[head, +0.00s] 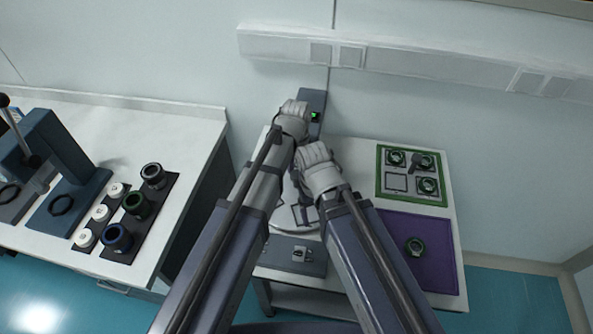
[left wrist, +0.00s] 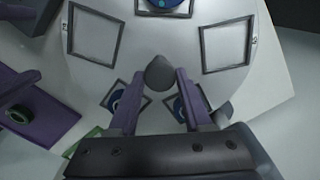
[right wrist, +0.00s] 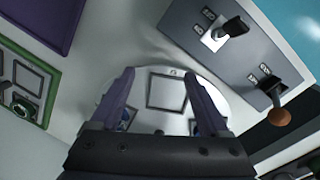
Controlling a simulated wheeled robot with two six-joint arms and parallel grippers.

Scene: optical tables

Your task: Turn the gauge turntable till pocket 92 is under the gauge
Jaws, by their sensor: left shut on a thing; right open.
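The gauge turntable (head: 283,222) is a pale disc with dark square pocket frames, largely hidden under my arms in the head view. In the left wrist view the disc (left wrist: 140,45) carries several frames, some holding blue round parts. My left gripper (left wrist: 160,80) is shut on a dark grey peg (left wrist: 160,70) standing above the disc. The gauge (head: 313,101), a dark post with a small green display, rises behind my left gripper. My right gripper (right wrist: 157,74) is open and empty over the disc, facing an empty pocket frame (right wrist: 166,92). Pocket numbers are too small to read.
A green-edged tray (head: 411,199) with several round parts and a purple mat (head: 448,262) with one ring lie to the right. A grey switch panel (head: 312,266) is at the front. A bench (head: 121,131) with a press and coloured rings stands left.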

